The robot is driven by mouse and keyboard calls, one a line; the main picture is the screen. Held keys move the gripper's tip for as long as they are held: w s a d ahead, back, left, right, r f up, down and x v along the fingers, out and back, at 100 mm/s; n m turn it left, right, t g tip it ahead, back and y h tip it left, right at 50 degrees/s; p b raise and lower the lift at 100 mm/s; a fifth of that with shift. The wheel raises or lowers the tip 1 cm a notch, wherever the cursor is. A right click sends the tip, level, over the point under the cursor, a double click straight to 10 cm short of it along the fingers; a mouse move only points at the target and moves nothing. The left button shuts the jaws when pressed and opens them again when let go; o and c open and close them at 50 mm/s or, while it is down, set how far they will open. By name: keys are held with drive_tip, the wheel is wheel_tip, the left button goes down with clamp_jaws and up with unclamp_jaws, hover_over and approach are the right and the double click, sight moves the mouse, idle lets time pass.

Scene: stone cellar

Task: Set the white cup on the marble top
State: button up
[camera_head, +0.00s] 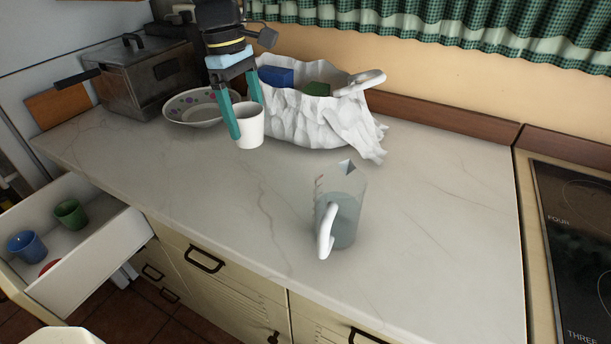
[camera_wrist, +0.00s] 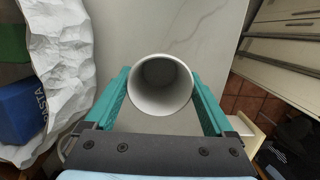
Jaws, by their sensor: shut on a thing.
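The white cup (camera_head: 250,126) is upright between the teal fingers of my gripper (camera_head: 246,113), which is shut on it. In the wrist view the cup (camera_wrist: 160,86) shows its open, empty mouth, with a finger of my gripper (camera_wrist: 160,98) on each side. The cup is over the marble top (camera_head: 440,190), in front of a white crumpled bag-like container. I cannot tell whether its base touches the marble. The marble also shows in the wrist view (camera_wrist: 205,30).
A patterned bowl (camera_head: 196,121) and metal box (camera_head: 150,85) stand left and behind; the white crumpled container (camera_head: 310,118) is close behind the cup. A clear measuring jug (camera_head: 342,215) stands front right. An open drawer (camera_head: 105,262) holds cups. The right-hand marble is clear.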

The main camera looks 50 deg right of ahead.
sight(257, 138)
drive_tip(key=shift+s+d+f, duration=0.45)
drive_tip(key=shift+s+f, duration=0.1)
wheel_tip(257, 138, down, 4)
drive_tip(key=shift+f+p, duration=0.15)
drive_tip(key=shift+p, duration=0.55)
drive_tip(key=shift+f+p, duration=0.4)
drive_tip(key=shift+f, duration=1.85)
drive_tip(key=shift+f, duration=0.1)
drive_tip(key=o, duration=1.2)
drive_tip(key=r, duration=0.4)
drive_tip(key=w+r+b, duration=0.1)
drive_tip(key=r, duration=0.3)
drive_tip(key=r+b, duration=0.1)
drive_tip(key=r, duration=0.3)
drive_tip(key=shift+w+a, duration=0.2)
drive_tip(key=shift+w, duration=0.2)
